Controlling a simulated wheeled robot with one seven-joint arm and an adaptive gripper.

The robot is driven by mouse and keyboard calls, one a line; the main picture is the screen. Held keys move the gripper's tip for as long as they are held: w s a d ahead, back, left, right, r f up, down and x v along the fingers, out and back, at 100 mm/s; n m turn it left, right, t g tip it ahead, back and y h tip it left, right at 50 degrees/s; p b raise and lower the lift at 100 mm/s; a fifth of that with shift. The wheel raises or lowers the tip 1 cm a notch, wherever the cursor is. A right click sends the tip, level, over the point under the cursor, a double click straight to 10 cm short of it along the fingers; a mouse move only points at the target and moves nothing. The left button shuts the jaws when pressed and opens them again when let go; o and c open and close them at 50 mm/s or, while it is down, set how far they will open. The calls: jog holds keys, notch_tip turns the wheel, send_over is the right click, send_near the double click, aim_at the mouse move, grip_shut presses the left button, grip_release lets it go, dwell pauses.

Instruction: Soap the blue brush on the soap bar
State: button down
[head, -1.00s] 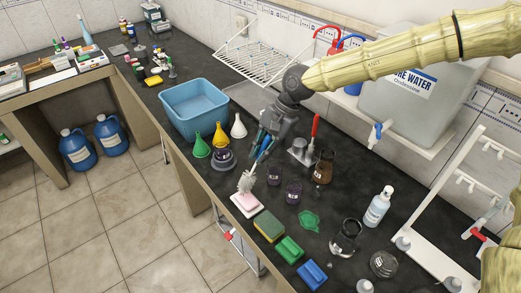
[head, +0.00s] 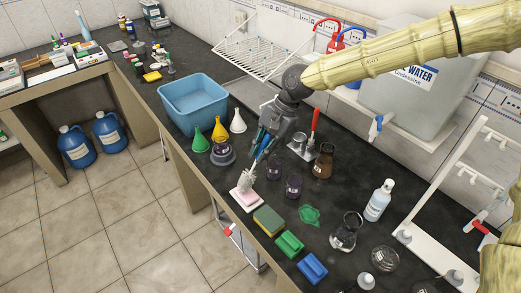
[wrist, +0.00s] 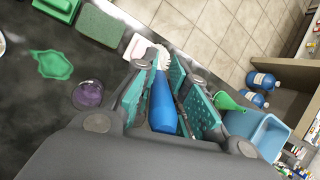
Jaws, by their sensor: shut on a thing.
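My gripper (head: 266,142) is shut on the blue handle of the brush (wrist: 163,103), which lies between the teal finger pads in the wrist view. The brush points down, and its white bristle head (head: 246,181) is over the pink soap bar (head: 244,199). The bristles appear to meet the soap's upper side, though the exact contact is too small to tell. The soap sits on a white base at the bench's front edge. In the wrist view the bristles and the pale soap show just beyond the fingertips, partly hidden by them.
Small dark beakers (head: 293,186) stand right of the soap. Funnels (head: 220,130) and a blue basin (head: 194,103) are behind.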

jog(key=shift+f, duration=0.6)
dwell(0.7)
jog(key=shift+f, duration=0.1)
dwell(2.4)
jog(key=shift+p, duration=0.3)
jog(key=shift+r+p, duration=3.15)
jog(key=shift+r, duration=0.4)
